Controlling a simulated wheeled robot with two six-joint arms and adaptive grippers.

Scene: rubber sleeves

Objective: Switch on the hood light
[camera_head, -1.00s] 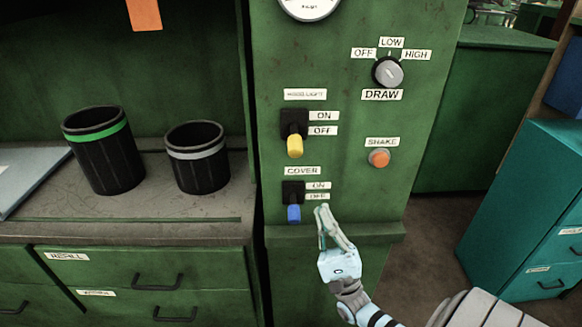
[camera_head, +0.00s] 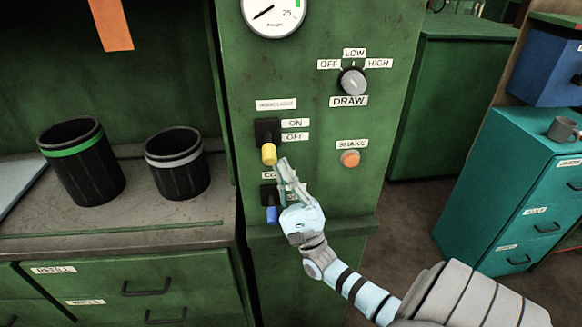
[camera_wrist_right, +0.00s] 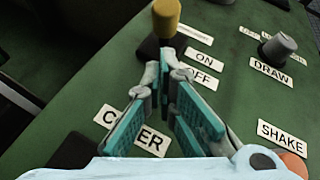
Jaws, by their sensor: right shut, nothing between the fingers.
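The hood light switch is a black plate with a yellow-tipped lever (camera_head: 269,154) on the green panel. Its lever points down, toward the OFF label (camera_head: 295,137), below the ON label (camera_head: 295,123). My right gripper (camera_head: 283,165) is shut and empty, its fingertips just below and right of the yellow tip. In the right wrist view the yellow lever (camera_wrist_right: 166,18) stands just beyond the closed fingertips (camera_wrist_right: 165,68); I cannot tell whether they touch. My left gripper is not in view.
The blue-tipped cover switch (camera_head: 272,215) sits below, partly hidden by my right gripper. The orange shake button (camera_head: 350,158) and draw knob (camera_head: 352,82) are to the right. Two black bins (camera_head: 82,165) (camera_head: 178,165) stand on the left counter.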

